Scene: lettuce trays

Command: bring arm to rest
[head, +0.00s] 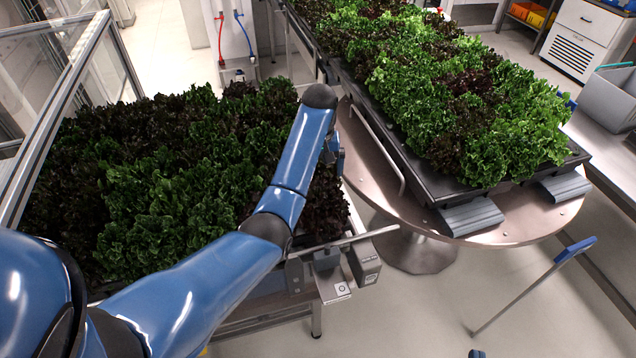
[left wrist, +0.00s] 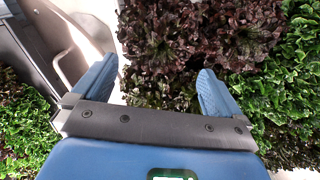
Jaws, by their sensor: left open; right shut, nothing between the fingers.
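My left arm (head: 287,187) comes in from the lower left, over the left bed of lettuce (head: 160,185), and is bent at a dark elbow. Beyond it a blue part of the arm points down near the right edge of that bed. In the head view my left gripper is mostly hidden behind the arm. In the left wrist view my left gripper (left wrist: 155,88) is open, its two blue fingers wide apart. Nothing is between them, and dark red lettuce (left wrist: 215,35) lies beyond.
A second lettuce bed, on a black tray (head: 425,180), stands on a round metal table (head: 520,225) at right. A metal-framed glass panel (head: 60,110) borders the left bed. A thin rod with a blue end (head: 578,249) stands lower right. The floor (head: 420,320) in front is mostly clear.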

